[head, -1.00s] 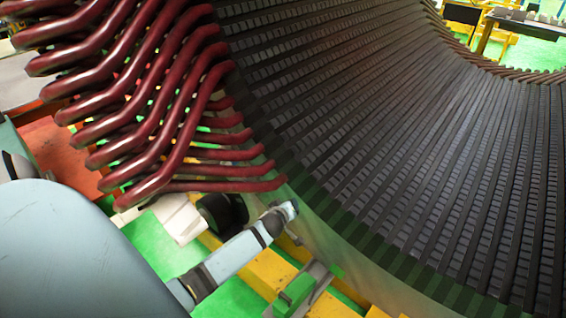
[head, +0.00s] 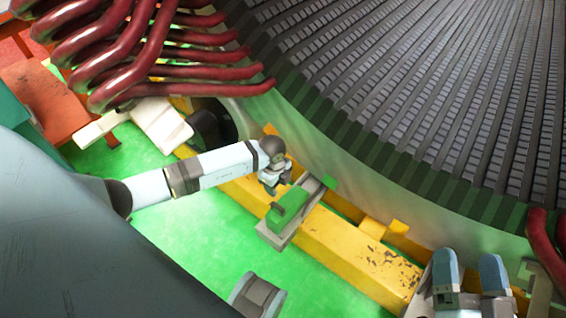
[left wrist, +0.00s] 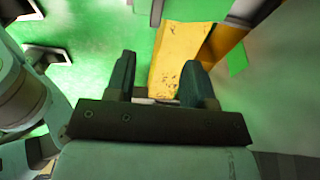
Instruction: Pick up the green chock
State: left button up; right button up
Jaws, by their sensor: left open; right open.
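The green chock (head: 290,203) sits on a grey channel-shaped bracket (head: 272,238) across the yellow beam, beside the stator's lower edge. In the left wrist view a green block that looks like it shows at the top edge (left wrist: 195,9), partly cut off. My left gripper (head: 273,187) is close by, just up and left of the chock in the head view. Its dark fingers (left wrist: 158,85) are open and empty in the left wrist view, with the yellow beam between them. My right gripper (head: 468,268) is open at the lower right, apart from the chock.
The yellow beam (head: 365,268) runs diagonally under the bracket. The stator's wall (head: 345,175) rises close on the right. Dark red coil ends (head: 190,70) hang at upper left. A small green tab (head: 329,182) stands by the wall. Green floor (head: 200,228) is clear at lower left.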

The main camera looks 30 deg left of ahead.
aim_at(278, 206)
pick_arm(q)
jog(key=f, duration=0.2)
jog(key=a+f+b, duration=0.1)
jog(key=shift+s+f+y, duration=0.2)
jog(key=shift+f+y, duration=0.15)
jog(key=shift+y, duration=0.05)
notch_tip(278, 206, down, 5)
jog(key=shift+b, duration=1.15)
jog(key=f+b, duration=0.1)
jog(key=f, duration=0.1)
jog(key=d+f+b, duration=0.1)
jog(key=f+b, duration=0.1)
jog(key=shift+d+f, duration=0.2)
jog(key=shift+f, duration=0.5)
pick_arm(e)
notch_tip(278, 206, down, 8)
jog(key=a+g, duration=0.1)
jog(key=g, duration=0.2)
jog(key=shift+r+n, duration=0.15)
jog(key=shift+n, duration=0.25)
pick_arm(q)
grip_shut()
